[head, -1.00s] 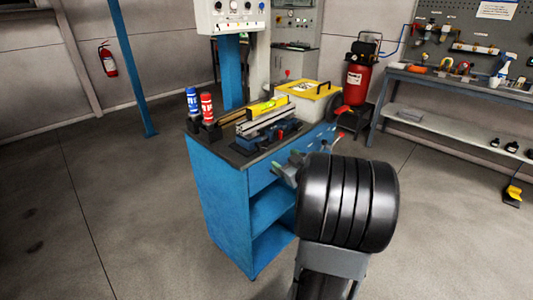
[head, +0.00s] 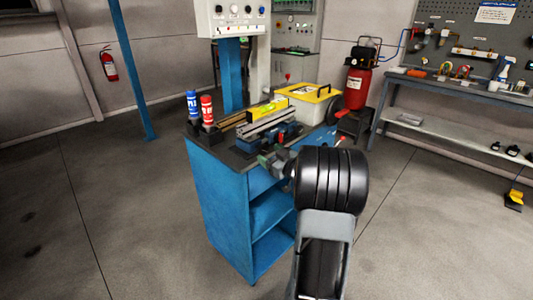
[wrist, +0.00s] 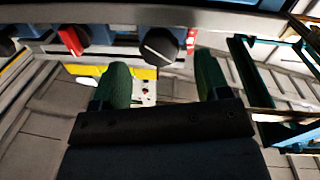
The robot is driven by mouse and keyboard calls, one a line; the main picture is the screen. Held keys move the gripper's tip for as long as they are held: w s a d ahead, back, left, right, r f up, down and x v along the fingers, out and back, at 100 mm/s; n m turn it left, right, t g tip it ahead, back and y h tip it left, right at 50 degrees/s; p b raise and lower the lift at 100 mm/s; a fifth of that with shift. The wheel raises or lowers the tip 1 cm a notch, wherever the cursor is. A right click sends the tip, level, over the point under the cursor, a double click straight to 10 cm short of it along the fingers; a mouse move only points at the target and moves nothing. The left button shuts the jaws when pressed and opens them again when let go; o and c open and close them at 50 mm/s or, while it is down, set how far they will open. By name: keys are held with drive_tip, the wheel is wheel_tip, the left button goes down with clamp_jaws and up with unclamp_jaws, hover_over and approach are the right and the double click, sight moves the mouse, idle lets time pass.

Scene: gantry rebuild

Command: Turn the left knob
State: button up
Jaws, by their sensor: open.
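The white control panel (head: 232,20) stands on a blue post behind the cart in the head view. Small dark knobs show on it, one at its left (head: 218,8). In the wrist view, a round dark knob (wrist: 160,47) with a pale line sits at the upper middle, beyond my fingers. A red knob (wrist: 72,38) and another dark part (wrist: 6,42) lie to its left. I cannot tell which of these is the left knob. My gripper (wrist: 162,80) has green fingertips spread apart, with nothing between them. In the head view my gripper (head: 268,162) is by the cart's top right edge.
A red compressor (head: 357,85) and a workbench (head: 460,90) stand behind at right. Floor is clear at left.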

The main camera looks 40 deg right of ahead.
sight(260, 148)
drive_tip(key=shift+w+a, duration=0.1)
drive_tip(key=shift+w, duration=1.15)
drive_tip(key=shift+c, duration=0.4)
drive_tip(key=c, duration=0.8)
drive_tip(key=shift+r+m+p, duration=0.35)
drive_tip(key=shift+m+p, duration=0.15)
drive_tip(key=shift+p, duration=0.5)
drive_tip(key=shift+c, duration=0.2)
drive_tip(key=shift+m+p, duration=0.5)
drive_tip(key=shift+p, duration=0.25)
drive_tip(key=shift+m+p, duration=0.9)
drive_tip(key=shift+p, duration=0.2)
drive_tip(key=shift+f+m, duration=0.3)
drive_tip(key=shift+m, duration=0.2)
